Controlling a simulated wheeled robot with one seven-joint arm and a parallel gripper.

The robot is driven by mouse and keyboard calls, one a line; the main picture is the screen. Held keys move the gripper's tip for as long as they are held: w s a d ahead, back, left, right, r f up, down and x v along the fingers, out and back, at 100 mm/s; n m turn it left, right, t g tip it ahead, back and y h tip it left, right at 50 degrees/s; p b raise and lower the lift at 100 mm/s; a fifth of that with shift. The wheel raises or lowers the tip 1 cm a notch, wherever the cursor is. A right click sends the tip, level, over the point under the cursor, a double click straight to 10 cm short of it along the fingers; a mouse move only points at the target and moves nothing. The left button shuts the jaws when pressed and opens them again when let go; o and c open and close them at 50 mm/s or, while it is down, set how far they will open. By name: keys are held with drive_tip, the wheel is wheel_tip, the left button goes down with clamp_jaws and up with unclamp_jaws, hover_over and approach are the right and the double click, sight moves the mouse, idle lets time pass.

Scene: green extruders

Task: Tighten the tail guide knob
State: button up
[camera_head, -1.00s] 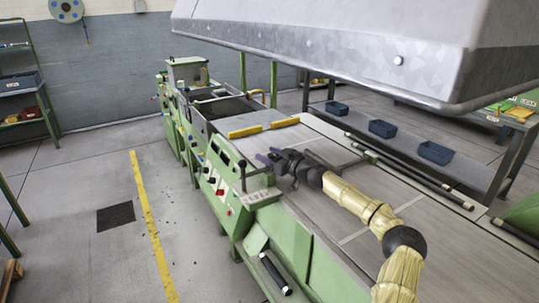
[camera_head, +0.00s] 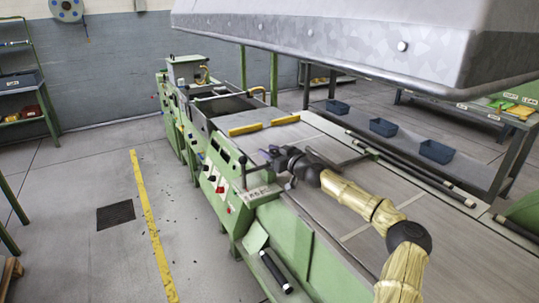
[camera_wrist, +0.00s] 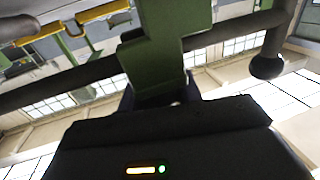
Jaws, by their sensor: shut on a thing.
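My gripper (camera_head: 272,156) is at the near long edge of the green machine (camera_head: 290,232), over its grey bed. It is shut on a small part there, which I take to be the tail guide knob; the jaws and wrist hide it in the head view. In the wrist view my gripper (camera_wrist: 163,98) points at a green bracket (camera_wrist: 165,45), and the held part is mostly hidden in shadow. A dark bar (camera_wrist: 60,88) crosses behind the bracket, and a black ball end (camera_wrist: 266,66) hangs at the right.
A black lever (camera_head: 243,172) stands just left of my gripper on the machine's side. A large grey hood (camera_head: 330,45) hangs above. Yellow blocks (camera_head: 246,130) lie on the bed beyond, and blue bins (camera_head: 383,128) stand on the far bench.

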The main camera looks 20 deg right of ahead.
drive_tip(key=m+h+b, duration=0.1)
drive_tip(key=h, duration=0.1)
drive_tip(key=m+t+h+b, duration=0.1)
drive_tip(key=h, duration=0.1)
drive_tip(key=shift+d+f+m+h, duration=0.1)
drive_tip(key=shift+d+m+h, duration=0.1)
drive_tip(key=shift+m+h, duration=0.15)
drive_tip(key=m+h, duration=0.1)
drive_tip(key=h, duration=0.1)
drive_tip(key=m+h, duration=0.1)
drive_tip(key=h, duration=0.1)
drive_tip(key=m+h+b, duration=0.1)
drive_tip(key=m+h, duration=0.1)
drive_tip(key=shift+d+r, duration=0.25)
drive_tip(key=m+h, duration=0.2)
drive_tip(key=h, duration=0.1)
drive_tip(key=shift+p, duration=0.4)
drive_tip(key=m+g+h+p, duration=0.1)
drive_tip(key=h, duration=0.1)
drive_tip(key=d+m+g+h+p, duration=0.1)
drive_tip(key=m+h, duration=0.1)
drive_tip(key=shift+s+g, duration=0.1)
drive_tip(key=shift+g, duration=0.2)
drive_tip(key=shift+s+f+m+g+h+p, duration=0.15)
drive_tip(key=shift+m+g+h+p, duration=0.2)
drive_tip(key=shift+h, duration=0.2)
drive_tip(key=shift+f, duration=0.1)
drive_tip(key=o, duration=1)
